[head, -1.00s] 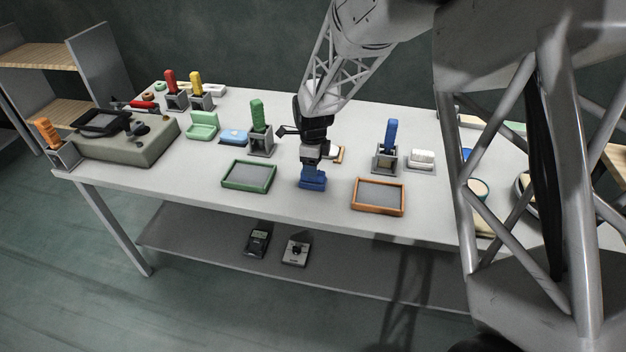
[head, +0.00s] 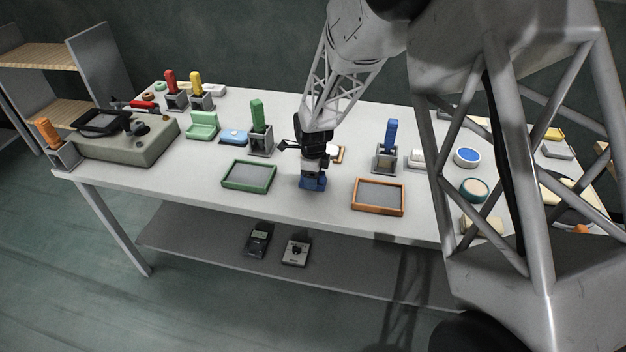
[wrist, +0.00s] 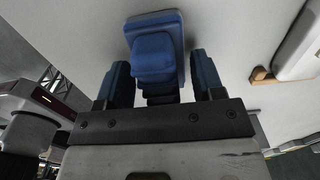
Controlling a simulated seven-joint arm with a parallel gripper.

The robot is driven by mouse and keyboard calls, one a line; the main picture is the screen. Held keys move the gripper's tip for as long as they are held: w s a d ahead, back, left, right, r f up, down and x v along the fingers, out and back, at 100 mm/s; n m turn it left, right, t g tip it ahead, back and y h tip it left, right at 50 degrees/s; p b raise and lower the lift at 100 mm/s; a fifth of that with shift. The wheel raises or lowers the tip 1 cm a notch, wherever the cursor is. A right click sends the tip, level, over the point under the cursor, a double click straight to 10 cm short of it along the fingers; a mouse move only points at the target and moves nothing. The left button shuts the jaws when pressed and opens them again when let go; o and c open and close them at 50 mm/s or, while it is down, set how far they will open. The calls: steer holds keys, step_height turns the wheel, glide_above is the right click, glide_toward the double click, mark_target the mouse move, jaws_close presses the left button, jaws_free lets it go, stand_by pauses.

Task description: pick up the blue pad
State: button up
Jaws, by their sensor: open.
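A blue pad (wrist: 155,22) with a raised blue grip block (wrist: 153,58) lies on the table in the wrist view. My gripper (wrist: 161,78) is open, with one dark blue finger on each side of the grip block; narrow gaps show, and I cannot tell any contact. In the head view my gripper (head: 313,172) points down at the table between the green-framed tray and the orange-framed tray. The blue at its lower end (head: 313,184) is fingers and pad together, hard to tell apart.
A green-framed tray (head: 249,186) is left of my gripper and an orange-framed tray (head: 378,210) right. The table's front edge is clear below my gripper.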

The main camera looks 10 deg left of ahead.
steer(key=shift+c, duration=0.4)
steer(key=c, duration=0.6)
steer(key=shift+r, duration=0.2)
steer(key=shift+r, duration=0.55)
steer(key=shift+s+d+r, duration=0.1)
steer(key=shift+s+r, duration=0.1)
steer(key=shift+r, duration=0.4)
steer(key=shift+s+d+r, duration=0.1)
steer(key=shift+s+r, duration=0.1)
steer(key=shift+r, duration=0.35)
steer(key=s+d, duration=0.2)
steer(key=s, duration=0.2)
steer(key=s+d+r, duration=0.1)
steer(key=s+d, duration=0.1)
steer(key=s, duration=0.3)
steer(key=s+d, duration=0.3)
steer(key=s, duration=0.1)
steer(key=shift+s+r, duration=0.15)
steer(key=shift+s, duration=0.1)
